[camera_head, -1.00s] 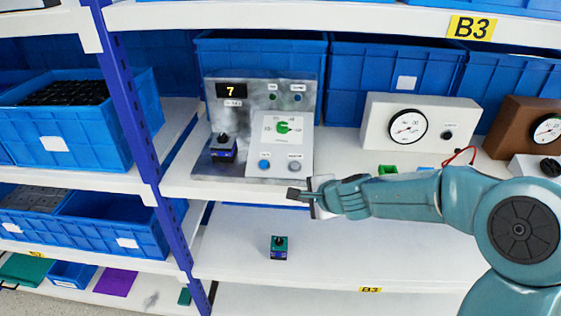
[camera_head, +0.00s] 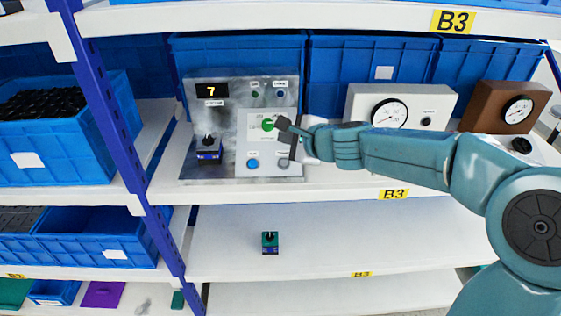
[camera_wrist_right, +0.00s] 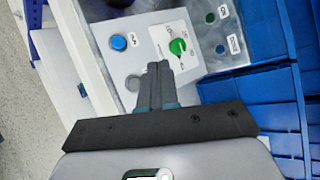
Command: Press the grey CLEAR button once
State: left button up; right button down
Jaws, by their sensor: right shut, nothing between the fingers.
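The grey button (camera_head: 283,162) sits at the lower right of the control box's light panel (camera_head: 247,142). Its label is too small to read. It also shows in the right wrist view (camera_wrist_right: 133,83), just left of my fingers. My right gripper (camera_head: 281,122) is shut and empty in front of the panel, above the grey button in the head view and beside the green rotary knob (camera_head: 268,125). In the right wrist view the closed fingers (camera_wrist_right: 159,68) point between the grey button and the green knob (camera_wrist_right: 177,46). My left gripper is out of view.
A blue button (camera_head: 253,163) is left of the grey one. The display (camera_head: 212,90) reads 7. A black-handled switch (camera_head: 208,150) stands at the box's left. A white gauge box (camera_head: 358,102) is to the right, with blue bins (camera_head: 240,52) behind.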

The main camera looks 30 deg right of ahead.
aim_at(284, 163)
jog(key=w+f+b, duration=0.1)
jog(key=f+b, duration=0.1)
jog(key=d+f+b, duration=0.1)
jog(key=f+b, duration=0.1)
jog(key=f, duration=0.1)
jog(key=w+f+b, duration=0.1)
jog(key=f+b, duration=0.2)
jog(key=shift+w+d+f, duration=0.1)
jog(key=shift+w+d, duration=0.2)
jog(key=shift+d, duration=0.05)
jog(key=shift+f, duration=0.1)
dwell(1.7)
jog(key=shift+w+d+f+b, duration=0.1)
jog(key=shift+w+f+b, duration=0.1)
jog(key=shift+f+b, duration=0.15)
jog(key=shift+f+b, duration=0.35)
jog(key=shift+b, duration=0.1)
dwell(0.6)
dwell(0.3)
jog(key=shift+s+r+p, duration=0.2)
jog(key=shift+r+p, duration=0.45)
jog(key=shift+r, duration=0.15)
